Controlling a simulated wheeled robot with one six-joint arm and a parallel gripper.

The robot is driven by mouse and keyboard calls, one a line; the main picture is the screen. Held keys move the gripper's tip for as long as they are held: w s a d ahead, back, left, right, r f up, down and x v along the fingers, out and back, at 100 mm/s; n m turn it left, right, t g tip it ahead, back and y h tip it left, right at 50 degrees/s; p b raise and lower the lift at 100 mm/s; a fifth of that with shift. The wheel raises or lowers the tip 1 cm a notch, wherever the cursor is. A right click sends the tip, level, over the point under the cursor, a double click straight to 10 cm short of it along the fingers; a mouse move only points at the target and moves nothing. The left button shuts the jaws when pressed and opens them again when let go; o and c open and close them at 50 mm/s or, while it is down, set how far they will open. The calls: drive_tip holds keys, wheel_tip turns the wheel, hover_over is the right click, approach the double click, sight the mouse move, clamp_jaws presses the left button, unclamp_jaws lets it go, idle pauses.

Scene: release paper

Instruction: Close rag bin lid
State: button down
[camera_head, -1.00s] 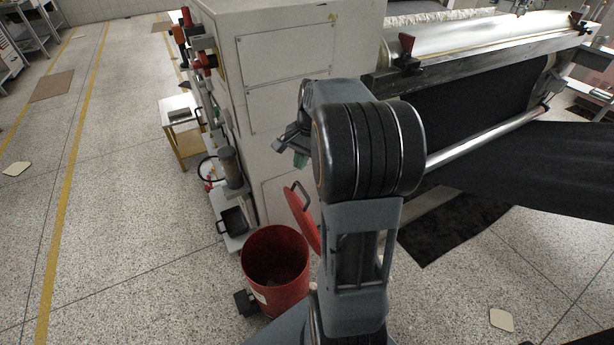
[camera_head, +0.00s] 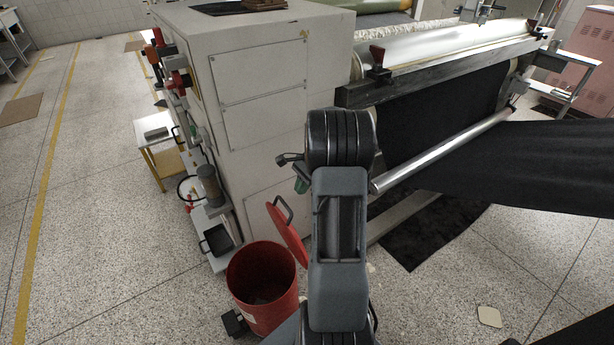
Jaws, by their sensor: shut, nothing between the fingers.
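The red rag bin (camera_head: 264,316) stands on the floor at the lower middle, its round mouth open. Its red lid (camera_head: 292,238) is raised, tilted up at the bin's right rear edge, with a dark handle (camera_head: 282,210) on its face. My arm covers part of the lid's right side. My gripper (camera_head: 288,164) is only partly seen, sticking out left of my arm's upper joint, above the lid and apart from it. It is shut and empty.
A large pale machine cabinet (camera_head: 228,125) stands behind the bin. A black tray (camera_head: 216,240) sits low at its left side. A pedal-like dark block (camera_head: 235,322) is at the bin's front left. Black fabric (camera_head: 545,165) and a roller fill the right. The left floor is open.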

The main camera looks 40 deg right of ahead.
drive_tip(key=shift+w+a+f, duration=0.1)
drive_tip(key=shift+a+f, duration=0.2)
drive_tip(key=shift+a, duration=0.35)
drive_tip(key=shift+w+a+f, duration=0.1)
drive_tip(key=shift+a+f, duration=0.15)
drive_tip(key=shift+a, duration=0.45)
drive_tip(key=shift+w+a+f, duration=0.1)
drive_tip(key=shift+a+f, duration=0.2)
drive_tip(key=shift+a, duration=0.35)
